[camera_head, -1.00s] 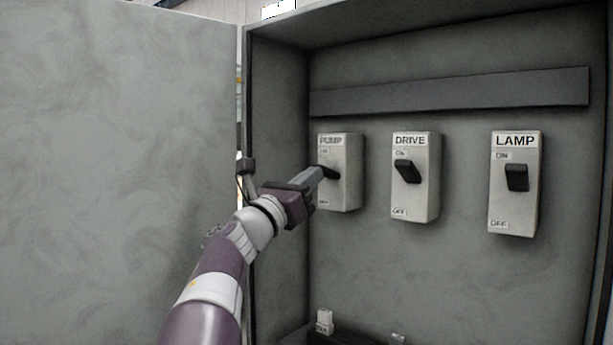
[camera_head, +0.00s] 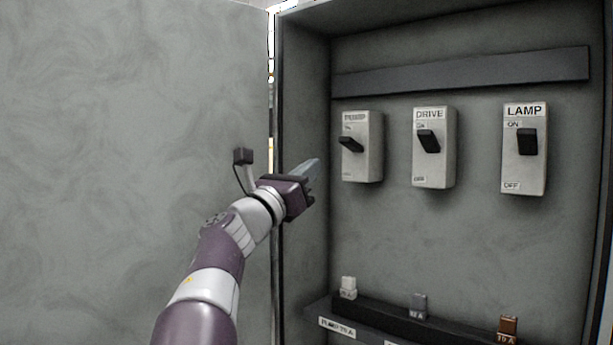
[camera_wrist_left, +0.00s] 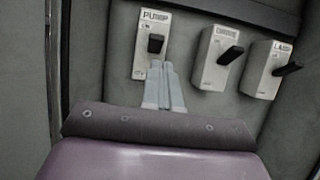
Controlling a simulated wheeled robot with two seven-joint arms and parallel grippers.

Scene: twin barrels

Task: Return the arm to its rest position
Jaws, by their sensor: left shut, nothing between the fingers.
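My left arm (camera_head: 222,262) reaches up from the bottom left in the head view. Its left gripper (camera_head: 314,166) is shut and empty, just left of and apart from the PUMP switch (camera_head: 362,162). In the left wrist view the shut fingers (camera_wrist_left: 162,70) point toward the PUMP switch's dark lever (camera_wrist_left: 156,43). The DRIVE switch (camera_head: 434,160) and the LAMP switch (camera_head: 524,168) sit to the right. All three levers are tilted up, near the ON labels. My right gripper is not in view.
The switches are on the back wall of an open grey cabinet (camera_head: 470,240). A large grey panel (camera_head: 120,120) stands at the left. A dark ledge (camera_head: 425,325) at the cabinet's bottom carries small white, grey and brown fuse-like blocks.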

